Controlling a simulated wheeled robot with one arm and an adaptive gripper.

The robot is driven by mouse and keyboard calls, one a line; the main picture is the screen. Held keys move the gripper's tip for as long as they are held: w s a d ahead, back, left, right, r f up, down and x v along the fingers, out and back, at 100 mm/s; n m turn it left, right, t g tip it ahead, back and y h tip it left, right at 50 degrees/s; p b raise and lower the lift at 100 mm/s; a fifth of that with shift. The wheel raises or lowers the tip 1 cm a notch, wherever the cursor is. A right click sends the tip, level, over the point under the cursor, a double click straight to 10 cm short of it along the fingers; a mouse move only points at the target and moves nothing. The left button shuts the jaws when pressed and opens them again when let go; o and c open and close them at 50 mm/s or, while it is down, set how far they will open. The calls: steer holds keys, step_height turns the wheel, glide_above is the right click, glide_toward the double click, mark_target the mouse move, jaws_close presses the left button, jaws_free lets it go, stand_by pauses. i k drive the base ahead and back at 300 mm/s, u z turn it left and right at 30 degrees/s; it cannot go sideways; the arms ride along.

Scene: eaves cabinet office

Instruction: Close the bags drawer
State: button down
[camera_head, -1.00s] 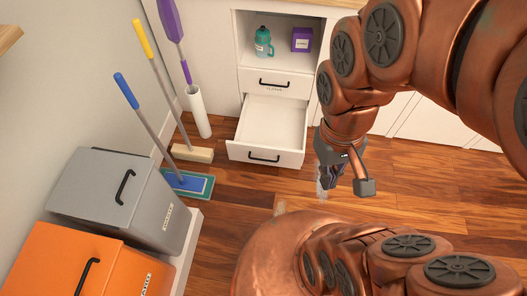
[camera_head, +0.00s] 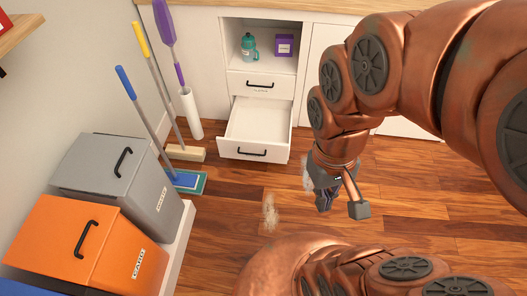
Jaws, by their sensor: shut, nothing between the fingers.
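The lower white drawer (camera_head: 254,124) of the cabinet is pulled out, and its inside looks empty. It has a black handle (camera_head: 238,152) on its front; no label can be read on it. A shut drawer (camera_head: 260,86) with a black handle and a small label sits just above. My gripper (camera_head: 324,203) points down over the floor, in front and to the right of the open drawer, apart from it. Its fingers are shut and hold nothing.
An open shelf above the drawers holds a teal bottle (camera_head: 249,47) and a purple box (camera_head: 284,45). A blue mop (camera_head: 186,180) and a broom (camera_head: 186,153) lean at the left. Grey (camera_head: 122,180) and orange (camera_head: 88,243) bins stand front left.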

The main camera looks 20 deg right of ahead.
mark_target(259, 130)
steer(key=u, duration=0.5)
steer(key=i, duration=0.95)
steer(key=u, duration=0.15)
